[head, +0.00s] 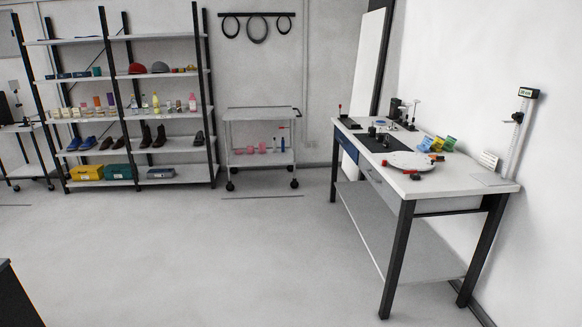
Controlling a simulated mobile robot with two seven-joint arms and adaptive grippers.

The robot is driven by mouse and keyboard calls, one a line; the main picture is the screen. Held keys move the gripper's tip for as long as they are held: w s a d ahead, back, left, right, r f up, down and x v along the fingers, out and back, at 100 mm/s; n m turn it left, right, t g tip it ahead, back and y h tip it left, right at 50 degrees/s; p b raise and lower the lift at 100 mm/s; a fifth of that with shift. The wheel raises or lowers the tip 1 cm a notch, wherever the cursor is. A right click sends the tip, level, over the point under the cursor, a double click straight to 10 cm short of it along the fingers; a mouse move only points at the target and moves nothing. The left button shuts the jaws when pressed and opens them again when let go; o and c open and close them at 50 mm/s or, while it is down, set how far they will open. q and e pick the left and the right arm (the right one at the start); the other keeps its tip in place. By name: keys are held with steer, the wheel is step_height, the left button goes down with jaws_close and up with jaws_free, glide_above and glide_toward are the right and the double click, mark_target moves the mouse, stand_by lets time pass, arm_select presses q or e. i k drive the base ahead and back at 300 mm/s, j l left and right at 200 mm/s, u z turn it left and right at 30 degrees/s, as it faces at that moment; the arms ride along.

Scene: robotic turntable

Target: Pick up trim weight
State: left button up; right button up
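The workbench (455,190) stands at the right against the wall. A round white turntable disc (410,162) lies on it, with small red and black items at its edge. A black mat (377,148) with small dark pieces on it lies behind the disc. I cannot tell which small item is the trim weight at this distance. Neither of my grippers shows in the head view.
A wide shelf unit (130,113) with shoes, bottles and boxes stands at the back left. A grey cart (258,113) stands right of it. Coloured packets (437,145) and a height gauge (520,130) are on the bench. The floor (210,255) before the bench is clear.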

mark_target(380, 137)
steer(key=i+z, duration=0.2)
steer(key=i, duration=0.6)
steer(key=i+j+z, duration=0.25)
steer(key=i, duration=0.5)
steer(key=i+j+z, duration=0.15)
steer(key=i+z, duration=0.35)
steer(key=i, duration=0.55)
steer(key=i+z, duration=0.1)
steer(key=z, duration=0.25)
steer(key=j+z, duration=0.15)
steer(key=z, duration=0.2)
steer(key=i+j+z, duration=0.1)
steer(key=z, duration=0.25)
steer(key=i+j+z, duration=0.15)
steer(key=j+z, duration=0.15)
steer(key=j, duration=0.2)
steer(key=j+z, duration=0.25)
steer(key=j, duration=0.25)
steer(key=i+j+z, duration=0.1)
steer(key=j, duration=0.45)
steer(key=j+z, duration=0.1)
steer(key=j, duration=0.45)
steer(key=i, duration=0.05)
